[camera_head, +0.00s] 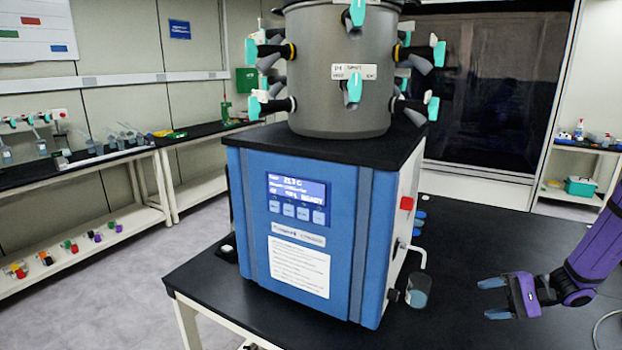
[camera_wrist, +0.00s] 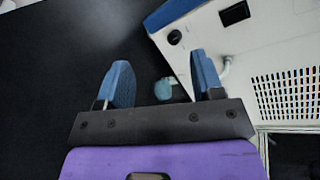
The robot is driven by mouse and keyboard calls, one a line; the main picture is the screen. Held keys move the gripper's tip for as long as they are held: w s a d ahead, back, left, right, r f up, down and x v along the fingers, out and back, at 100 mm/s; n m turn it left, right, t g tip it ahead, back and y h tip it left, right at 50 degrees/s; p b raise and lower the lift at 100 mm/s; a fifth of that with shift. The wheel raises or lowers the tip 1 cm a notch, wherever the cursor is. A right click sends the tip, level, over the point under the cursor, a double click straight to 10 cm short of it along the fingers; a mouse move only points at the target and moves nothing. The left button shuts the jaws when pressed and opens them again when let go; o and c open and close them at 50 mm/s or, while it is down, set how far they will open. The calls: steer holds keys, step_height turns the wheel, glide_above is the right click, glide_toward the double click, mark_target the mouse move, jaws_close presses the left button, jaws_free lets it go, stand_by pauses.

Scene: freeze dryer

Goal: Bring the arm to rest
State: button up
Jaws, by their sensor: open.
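My gripper (camera_head: 494,298) is at the right of the head view, low over the black table top, to the right of the blue freeze dryer (camera_head: 318,225) and apart from it. Its two blue fingers are spread with nothing between them. In the wrist view my gripper (camera_wrist: 158,85) also shows open and empty, with the white side of the freeze dryer (camera_wrist: 235,65) at the upper right. My purple arm comes in from the right edge of the head view.
A small container (camera_head: 418,291) sits by the dryer's right side, under a white spout. A grey drum (camera_head: 338,70) with teal-handled valves stands on the dryer. Side benches line the left wall.

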steer(key=s+a+r+n+g+h, duration=0.2)
steer(key=s+a+r+n+h, duration=0.15)
steer(key=a+r, duration=0.4)
steer(key=s+a+r+n+g+h, duration=0.25)
steer(key=a+r+h, duration=0.25)
steer(key=r, duration=0.6)
steer(key=s+a+r+n+t+h, duration=0.1)
steer(key=s+a+r+t+h, duration=0.1)
steer(key=s+r, duration=0.4)
steer(key=s+a+r+n+t+h, duration=0.2)
steer(key=s+r, duration=0.4)
steer(key=s, duration=0.3)
steer(key=shift+a+r+t+h, duration=0.35)
steer(key=shift+a+t+h, duration=0.05)
steer(key=shift+t+h, duration=0.5)
steer(key=shift+c, duration=0.2)
